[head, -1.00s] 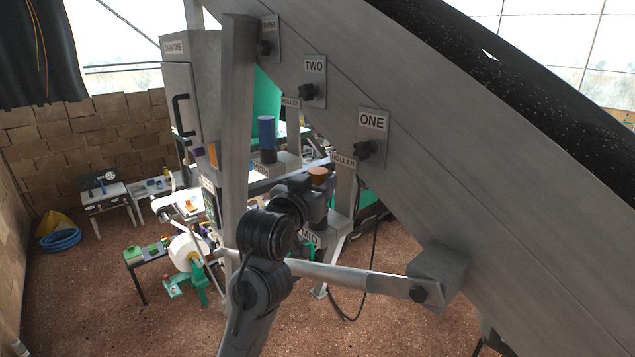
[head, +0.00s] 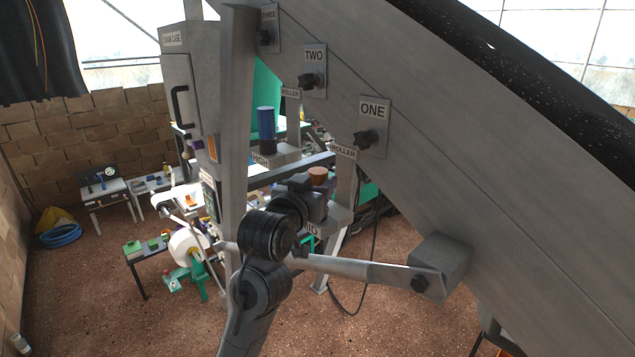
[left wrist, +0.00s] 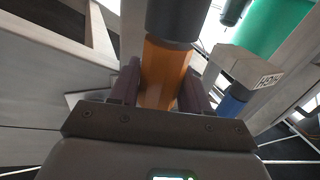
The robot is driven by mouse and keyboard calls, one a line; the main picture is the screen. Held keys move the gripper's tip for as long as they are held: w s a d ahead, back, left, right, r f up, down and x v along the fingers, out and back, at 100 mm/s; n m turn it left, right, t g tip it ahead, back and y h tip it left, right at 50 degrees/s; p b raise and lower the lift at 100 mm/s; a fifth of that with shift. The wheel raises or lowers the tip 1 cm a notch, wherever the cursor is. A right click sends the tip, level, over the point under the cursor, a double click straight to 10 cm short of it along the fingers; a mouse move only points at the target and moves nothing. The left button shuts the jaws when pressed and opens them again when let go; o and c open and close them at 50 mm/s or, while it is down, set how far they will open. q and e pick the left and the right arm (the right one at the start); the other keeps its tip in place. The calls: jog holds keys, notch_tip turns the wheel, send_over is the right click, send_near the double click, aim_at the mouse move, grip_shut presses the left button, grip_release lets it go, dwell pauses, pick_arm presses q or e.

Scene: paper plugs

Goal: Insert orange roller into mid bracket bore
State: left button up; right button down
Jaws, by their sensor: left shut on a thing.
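My left gripper (left wrist: 162,92) is shut on the orange roller (left wrist: 165,72), with a dark finger on each side of it. A dark cylindrical end piece (left wrist: 180,18) sits at the roller's far end in the left wrist view. In the head view only the roller's orange top (head: 317,173) shows, beside my dark left gripper (head: 306,193). The mid bracket (head: 335,218) is just below, partly hidden by my wrist. Its bore is hidden, so I cannot tell whether the roller's lower end is in it. My right gripper is not in view.
A blue roller (head: 266,124) stands upright in the high bracket (head: 280,158), close to the left of my gripper. A grey post (head: 236,130) and the large sloping conveyor frame (head: 455,150) with black knobs flank my arm.

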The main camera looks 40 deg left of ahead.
pick_arm(q)
jog(key=shift+f, duration=0.1)
jog(key=o, duration=1.2)
jog(key=shift+s+d, duration=0.15)
jog(key=shift+s, duration=0.35)
jog(key=b+v, duration=0.3)
jog(key=v, duration=0.7)
